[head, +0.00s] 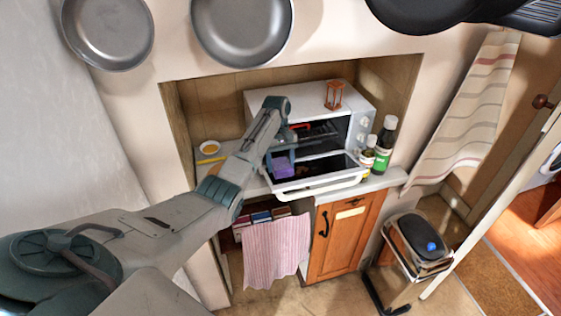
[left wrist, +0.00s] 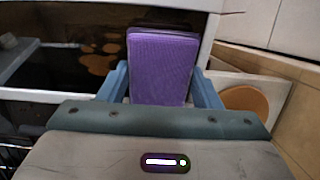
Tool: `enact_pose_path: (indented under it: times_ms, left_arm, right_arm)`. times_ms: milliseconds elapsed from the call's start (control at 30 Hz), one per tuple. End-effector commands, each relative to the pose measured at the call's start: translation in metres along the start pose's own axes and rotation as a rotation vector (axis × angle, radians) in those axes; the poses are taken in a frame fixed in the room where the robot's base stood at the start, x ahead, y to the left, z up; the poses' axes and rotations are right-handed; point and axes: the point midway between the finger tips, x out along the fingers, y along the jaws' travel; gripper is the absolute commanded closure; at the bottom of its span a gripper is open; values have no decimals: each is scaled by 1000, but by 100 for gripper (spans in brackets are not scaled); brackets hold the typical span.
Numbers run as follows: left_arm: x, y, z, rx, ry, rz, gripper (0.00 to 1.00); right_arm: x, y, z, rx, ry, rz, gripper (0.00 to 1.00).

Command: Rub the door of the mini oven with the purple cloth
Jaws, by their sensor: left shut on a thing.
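The mini oven (head: 297,100) is white and stands in the wall niche. Its door (head: 325,187) is folded down open, with a white frame and handle around dark glass. Brown stains show on the glass in the left wrist view (left wrist: 92,62). My left gripper (head: 280,155) is over the left part of the door, shut on the purple cloth (head: 283,168). The cloth is a folded block between the two blue fingers in the left wrist view (left wrist: 163,65). I cannot tell whether it touches the glass. My right gripper is not in view.
An hourglass (head: 335,95) stands on the oven. Bottles, one green (head: 385,145), stand close to its right. Pans (head: 242,30) hang above.

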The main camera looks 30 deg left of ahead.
Motion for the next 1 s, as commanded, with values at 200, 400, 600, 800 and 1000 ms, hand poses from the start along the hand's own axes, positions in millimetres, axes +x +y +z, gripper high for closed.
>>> enact_pose_path:
  times_ms: [200,400,600,800,1000]
  left_arm:
    - [5,0,0,0,-1,-1,67]
    - [5,7,0,1,0,2,67]
    - [6,25,0,1,-1,1,67]
    - [5,35,0,0,0,0,67]
    - [6,45,0,1,0,2,67]
  right_arm:
    - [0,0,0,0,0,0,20]
    - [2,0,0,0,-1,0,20]
    - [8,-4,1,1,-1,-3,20]
    - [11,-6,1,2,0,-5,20]
    - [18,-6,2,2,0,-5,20]
